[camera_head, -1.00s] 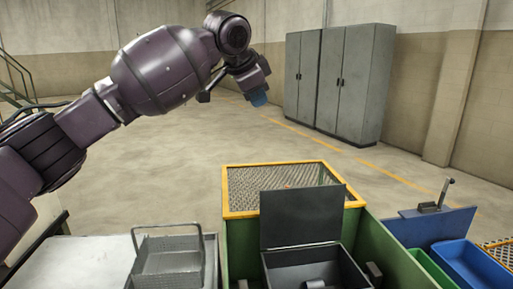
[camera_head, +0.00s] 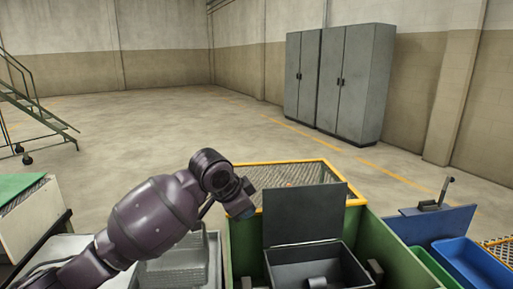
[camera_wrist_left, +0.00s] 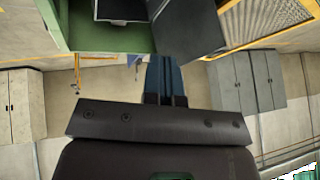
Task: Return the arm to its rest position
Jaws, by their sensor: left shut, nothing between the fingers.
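My left arm comes in from the lower left in the head view. Its gripper (camera_head: 241,206) is low, in front of the yellow-framed mesh and left of the raised dark lid (camera_head: 303,213). In the left wrist view the blue fingers (camera_wrist_left: 166,78) lie side by side, shut and with nothing between them. My right gripper does not show in either view.
A green bin (camera_head: 385,240) holds an open dark box (camera_head: 318,266). A grey wire basket (camera_head: 180,262) is partly behind my arm. Grey cabinets (camera_head: 350,80) stand at the back wall. The floor between is clear.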

